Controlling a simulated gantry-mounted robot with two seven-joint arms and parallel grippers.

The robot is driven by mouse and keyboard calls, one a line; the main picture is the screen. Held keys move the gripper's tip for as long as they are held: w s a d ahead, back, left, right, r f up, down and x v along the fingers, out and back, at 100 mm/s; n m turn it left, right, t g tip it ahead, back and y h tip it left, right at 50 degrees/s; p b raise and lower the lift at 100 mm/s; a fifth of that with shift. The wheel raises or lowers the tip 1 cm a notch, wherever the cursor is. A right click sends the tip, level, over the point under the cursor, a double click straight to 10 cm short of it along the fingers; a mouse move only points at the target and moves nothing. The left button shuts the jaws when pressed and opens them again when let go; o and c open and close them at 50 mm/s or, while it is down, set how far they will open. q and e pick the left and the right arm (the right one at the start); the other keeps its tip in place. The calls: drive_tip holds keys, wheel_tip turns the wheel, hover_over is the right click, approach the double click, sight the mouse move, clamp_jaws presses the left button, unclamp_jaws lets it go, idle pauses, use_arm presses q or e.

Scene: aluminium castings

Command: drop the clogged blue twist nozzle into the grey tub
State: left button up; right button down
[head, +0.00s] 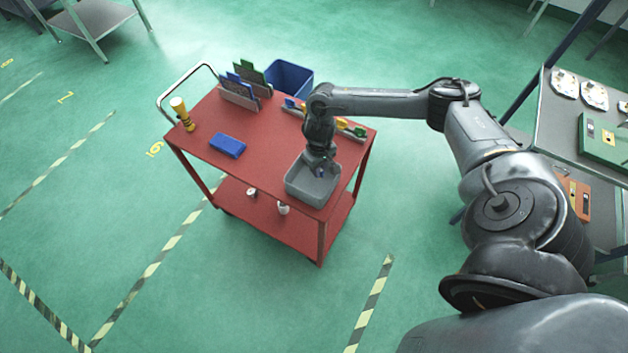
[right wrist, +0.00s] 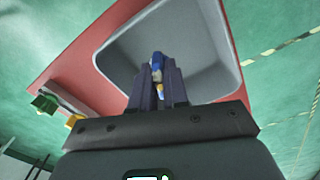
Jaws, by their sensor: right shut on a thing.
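The grey tub (head: 300,187) stands on the front right corner of the red cart's top. My right gripper (head: 320,170) is over the tub, pointing down. It is shut on the blue nozzle (head: 320,174), which shows as a small blue spot. In the right wrist view the nozzle (right wrist: 158,62) is blue with a whitish and orange part, between the two fingers (right wrist: 159,85). The tub (right wrist: 205,70) lies behind it, and its inside looks empty where it is visible. My left gripper is not in view.
A blue bin (head: 290,78) stands behind the cart. A shelf (head: 560,120) is at right.

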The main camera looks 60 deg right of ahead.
drive_tip(key=c, duration=1.1)
unclamp_jaws()
drive_tip(key=shift+o, duration=0.2)
drive_tip(key=shift+r, duration=0.1)
wheel_tip(320, 180, up, 11)
drive_tip(key=p, duration=0.3)
drive_tip(key=shift+f, duration=0.25)
